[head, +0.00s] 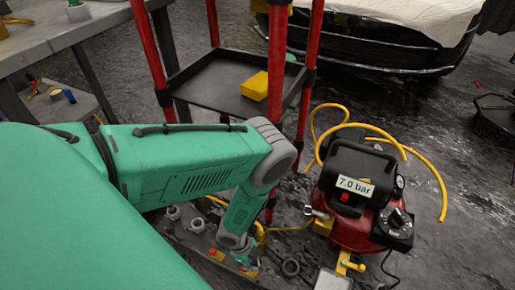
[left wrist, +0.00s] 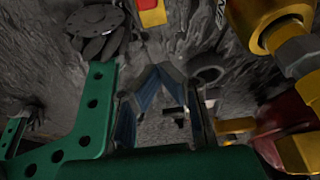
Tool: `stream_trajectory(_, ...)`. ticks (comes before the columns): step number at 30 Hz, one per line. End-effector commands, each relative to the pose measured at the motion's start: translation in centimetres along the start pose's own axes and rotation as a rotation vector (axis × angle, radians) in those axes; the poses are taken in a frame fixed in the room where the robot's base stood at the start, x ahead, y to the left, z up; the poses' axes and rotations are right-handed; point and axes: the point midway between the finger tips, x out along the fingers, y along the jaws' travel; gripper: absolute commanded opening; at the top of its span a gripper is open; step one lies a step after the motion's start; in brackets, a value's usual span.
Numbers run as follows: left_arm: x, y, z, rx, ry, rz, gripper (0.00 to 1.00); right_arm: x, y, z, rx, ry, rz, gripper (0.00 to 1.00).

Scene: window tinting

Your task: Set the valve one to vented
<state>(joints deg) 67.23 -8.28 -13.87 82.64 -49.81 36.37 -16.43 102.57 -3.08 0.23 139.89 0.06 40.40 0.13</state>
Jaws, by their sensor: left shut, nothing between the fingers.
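My left gripper (head: 242,262) reaches down low beside the red compressor, among small fittings on the floor. In the left wrist view its blue-padded fingers (left wrist: 157,72) meet at the tips with nothing between them. A brass fitting (left wrist: 268,25) is large at the upper right of that view, with partial lettering "NE" beside it. A red and yellow part (left wrist: 151,10) is at the top edge, apart from the fingers. In the head view a small red and yellow part (head: 217,254) lies left of the gripper. I cannot tell which part is valve one or its setting. My right gripper is out of view.
The red compressor (head: 352,228) carries a "7.0 bar" label and a black knob box (head: 394,228). A yellow hose (head: 432,175) loops around it. A red-posted cart (head: 215,85) holds a yellow box (head: 255,86). A round dark flange (left wrist: 95,18) lies near the fingers.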

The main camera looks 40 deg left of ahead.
Motion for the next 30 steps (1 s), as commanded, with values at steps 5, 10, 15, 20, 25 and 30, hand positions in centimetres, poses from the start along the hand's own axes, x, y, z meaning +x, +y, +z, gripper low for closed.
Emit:
stream_trajectory(5, -2.5, 0.0, -0.1, -0.001, 0.0, -0.001, 0.0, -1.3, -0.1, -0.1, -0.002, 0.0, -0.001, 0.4)
stream_trajectory(10, -3.1, 0.0, -0.1, 0.0, -0.002, -0.001, 0.0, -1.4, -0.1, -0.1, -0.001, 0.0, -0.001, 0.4)
stream_trajectory(15, -3.0, 0.0, -0.1, 0.001, -0.003, -0.001, 0.0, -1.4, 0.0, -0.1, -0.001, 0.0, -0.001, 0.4)
stream_trajectory(20, -3.0, 0.0, -0.1, 0.0, -0.001, -0.001, 0.0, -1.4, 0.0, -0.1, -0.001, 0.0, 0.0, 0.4)
stream_trajectory(25, -3.0, 0.0, -0.1, 0.0, 0.001, -0.001, 0.0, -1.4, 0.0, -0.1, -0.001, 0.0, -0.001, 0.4)
stream_trajectory(30, -4.3, -0.2, -0.2, -0.078, -0.011, -0.019, 0.0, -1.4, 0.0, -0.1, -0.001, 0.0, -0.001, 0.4)
